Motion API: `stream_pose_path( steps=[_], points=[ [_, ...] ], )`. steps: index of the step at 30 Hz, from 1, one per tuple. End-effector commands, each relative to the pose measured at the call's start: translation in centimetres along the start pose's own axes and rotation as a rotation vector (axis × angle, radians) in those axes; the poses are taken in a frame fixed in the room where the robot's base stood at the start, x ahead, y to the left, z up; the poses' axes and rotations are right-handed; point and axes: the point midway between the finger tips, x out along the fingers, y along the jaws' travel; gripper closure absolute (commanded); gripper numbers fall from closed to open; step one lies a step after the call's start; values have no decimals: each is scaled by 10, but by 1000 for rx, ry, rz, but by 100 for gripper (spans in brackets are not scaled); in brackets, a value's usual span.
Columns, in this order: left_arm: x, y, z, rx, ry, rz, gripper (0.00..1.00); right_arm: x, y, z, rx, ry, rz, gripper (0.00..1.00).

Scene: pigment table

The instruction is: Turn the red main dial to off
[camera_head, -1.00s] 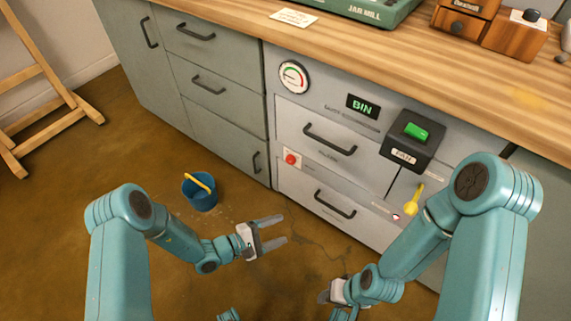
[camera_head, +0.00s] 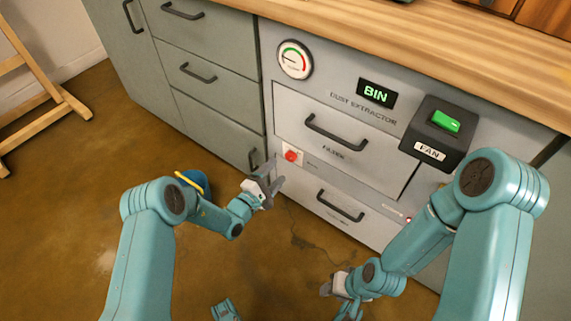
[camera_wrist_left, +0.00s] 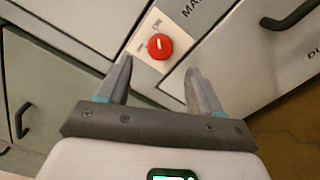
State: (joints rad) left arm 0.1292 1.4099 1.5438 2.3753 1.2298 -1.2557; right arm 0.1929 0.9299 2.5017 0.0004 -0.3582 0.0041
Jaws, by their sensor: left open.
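In the left wrist view the red dial (camera_wrist_left: 160,46) lies just beyond and between the open fingertips, not touched. Small lettering on its plate is too small to read surely. My left gripper (camera_head: 268,172) is open and empty, close to the dial's lower left; it also shows in the left wrist view (camera_wrist_left: 158,80). My right gripper (camera_head: 328,287) is low near the floor, away from the dial; its fingers are too small to judge.
Drawer handles (camera_head: 336,132) and (camera_head: 340,207) stick out right of and below the dial. A black FAN box (camera_head: 436,135) with a green switch projects at the right. A lit BIN display (camera_head: 376,93) and a gauge (camera_head: 294,59) are above. A blue bucket (camera_head: 197,181) stands behind my left arm.

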Motion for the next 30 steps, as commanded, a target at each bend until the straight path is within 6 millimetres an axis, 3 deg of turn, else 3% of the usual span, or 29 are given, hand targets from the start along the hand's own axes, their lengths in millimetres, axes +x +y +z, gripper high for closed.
stream_pose_path(
  steps=[3, 9, 20, 21, 26, 30],
  points=[
    [27, -4, -1, 2, -4, 1, 34, 12, 6, -3, 7, 7, 1, 57],
    [56, -1, -2, 0, -2, 0, 34, 20, 11, -5, 13, 14, 2, 57],
    [65, 2, -2, -2, 0, -1, 34, 20, 11, -6, 16, 16, 2, 57],
    [65, 2, -2, -1, 0, -1, 38, 20, 11, -6, 15, 16, 2, 57],
    [64, 2, -2, -1, 0, -1, 90, 20, 11, -6, 15, 15, 2, 57],
    [64, 1, -3, -2, 0, -1, 91, 20, 11, -6, 15, 15, 2, 57]
  ],
)
